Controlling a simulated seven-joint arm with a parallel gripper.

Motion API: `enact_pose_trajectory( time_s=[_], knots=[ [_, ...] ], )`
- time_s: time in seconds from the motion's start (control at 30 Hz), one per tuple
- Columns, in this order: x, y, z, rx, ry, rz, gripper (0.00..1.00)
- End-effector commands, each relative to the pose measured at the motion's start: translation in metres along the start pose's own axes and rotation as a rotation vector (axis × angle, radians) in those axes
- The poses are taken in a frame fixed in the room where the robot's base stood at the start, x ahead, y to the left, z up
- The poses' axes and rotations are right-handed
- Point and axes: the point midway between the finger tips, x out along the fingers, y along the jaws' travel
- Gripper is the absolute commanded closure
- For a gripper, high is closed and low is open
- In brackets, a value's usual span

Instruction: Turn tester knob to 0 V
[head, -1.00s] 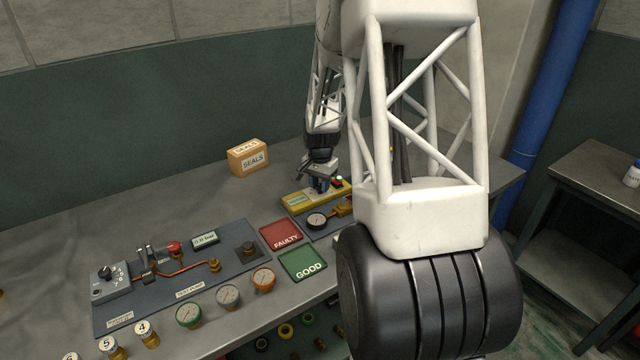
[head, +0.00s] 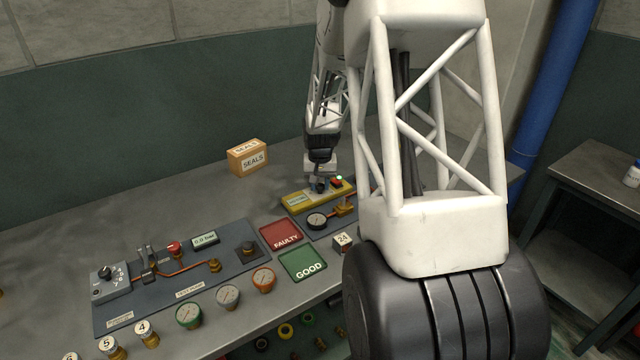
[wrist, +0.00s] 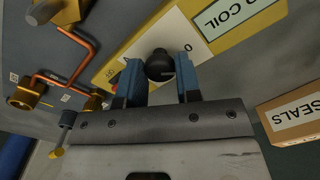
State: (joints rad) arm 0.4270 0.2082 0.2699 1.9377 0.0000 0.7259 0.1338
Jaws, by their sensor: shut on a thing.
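The yellow tester (head: 298,200) lies on the bench below my gripper (head: 319,182). In the wrist view its yellow body (wrist: 118,67) has a white face plate and a label reading "COIL" in part. The black tester knob (wrist: 160,66) stands between the two blue fingers of my gripper (wrist: 160,82). The gripper is shut on the knob. A "0" mark is printed on the face plate beside the right finger. The other scale marks are hidden or too small to read, and I cannot tell where the knob points.
A SEALS box (head: 247,158) stands behind the tester. Copper piping (wrist: 75,45) and brass fittings lie beside it. Red FAULTY (head: 281,236) and green GOOD (head: 303,264) pads lie in front.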

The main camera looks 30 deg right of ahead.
Motion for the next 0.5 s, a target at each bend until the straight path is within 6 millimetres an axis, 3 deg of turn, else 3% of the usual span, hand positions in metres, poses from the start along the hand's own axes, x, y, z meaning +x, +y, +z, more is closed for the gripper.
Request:
enact_pose_trajectory(
  time_s=[0.5],
  knots=[
    [0.0,0.0,0.0002,-0.175,-0.001,0.0,0.92]
  ],
)
